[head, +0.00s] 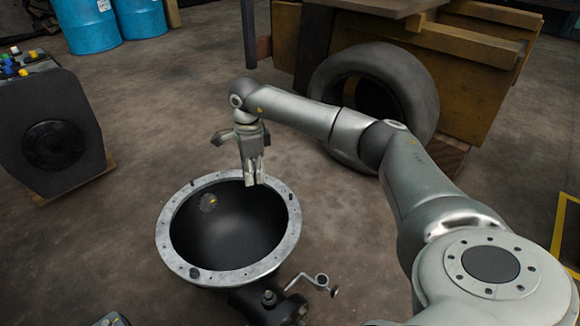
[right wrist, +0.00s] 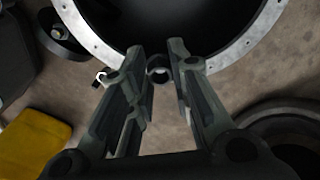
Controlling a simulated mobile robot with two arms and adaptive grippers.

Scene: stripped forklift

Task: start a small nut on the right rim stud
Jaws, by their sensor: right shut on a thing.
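A round dark housing with a pale metal rim (head: 168,246) stands open-side up in the head view. My right gripper (head: 253,184) points down over the far right part of the rim, left of the upper right stud. In the right wrist view its fingers are nearly closed around a small dark ring-shaped nut (right wrist: 160,70), close to the rim (right wrist: 215,62). Whether the nut touches a stud cannot be told. My left gripper does not show.
A tyre (head: 420,85) leans against yellow-brown crates behind my right arm. A dark unit with coloured buttons (head: 50,125) stands at left, blue drums (head: 88,25) behind it. A small crank-like part (head: 318,281) projects beside the housing. Floor around the housing is mostly free.

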